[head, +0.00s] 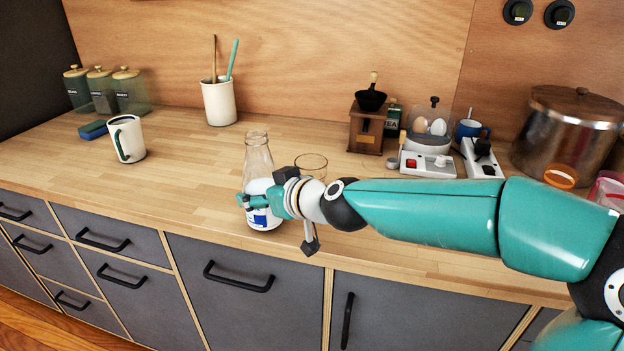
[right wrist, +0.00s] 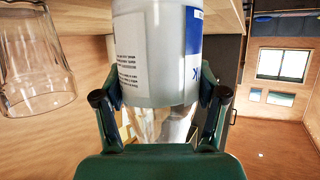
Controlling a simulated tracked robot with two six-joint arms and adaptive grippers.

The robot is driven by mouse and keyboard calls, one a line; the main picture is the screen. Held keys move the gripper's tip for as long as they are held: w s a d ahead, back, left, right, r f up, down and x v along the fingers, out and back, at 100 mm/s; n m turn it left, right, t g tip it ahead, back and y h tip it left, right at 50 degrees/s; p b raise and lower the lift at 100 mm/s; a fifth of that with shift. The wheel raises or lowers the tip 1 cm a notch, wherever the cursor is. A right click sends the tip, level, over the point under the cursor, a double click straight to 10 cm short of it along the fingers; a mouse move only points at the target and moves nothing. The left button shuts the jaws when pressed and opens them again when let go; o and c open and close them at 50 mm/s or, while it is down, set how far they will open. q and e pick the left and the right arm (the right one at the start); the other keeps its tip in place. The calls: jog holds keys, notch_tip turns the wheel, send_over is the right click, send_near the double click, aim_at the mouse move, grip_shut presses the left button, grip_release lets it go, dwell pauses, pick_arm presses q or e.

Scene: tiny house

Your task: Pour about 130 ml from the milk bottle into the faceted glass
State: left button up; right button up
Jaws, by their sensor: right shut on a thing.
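The milk bottle (head: 258,157) is clear glass with white milk in its lower part and a blue and white label. It stands upright, or nearly so, at the counter's front; I cannot tell whether its base touches the wood. My right gripper (head: 256,201) is shut around it. The bottle also fills the middle of the right wrist view (right wrist: 160,50), between the two fingers (right wrist: 160,112). The faceted glass (head: 311,160) stands just right of the bottle, partly hidden behind my right wrist. It looks empty in the right wrist view (right wrist: 35,60). My left gripper is not in view.
A white mug (head: 126,142) and a blue sponge-like block (head: 93,129) are at the left. A utensil crock (head: 219,103), a coffee grinder (head: 367,125), an egg cooker (head: 430,130) and a large pot (head: 568,135) stand along the back.

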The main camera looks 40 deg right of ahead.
aim_at(261, 181)
jog(key=shift+s+d+b, duration=0.75)
jog(key=shift+s+d, duration=0.05)
jog(key=shift+d, duration=0.25)
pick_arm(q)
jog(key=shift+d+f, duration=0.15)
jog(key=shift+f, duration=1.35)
pick_arm(e)
jog(key=shift+s+d+r, duration=0.25)
jog(key=shift+s+d, duration=0.15)
jog(key=shift+s, duration=0.1)
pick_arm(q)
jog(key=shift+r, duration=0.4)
pick_arm(e)
jog(key=shift+s+r+y, duration=0.1)
jog(key=shift+r+y, duration=0.1)
jog(key=shift+y, duration=0.1)
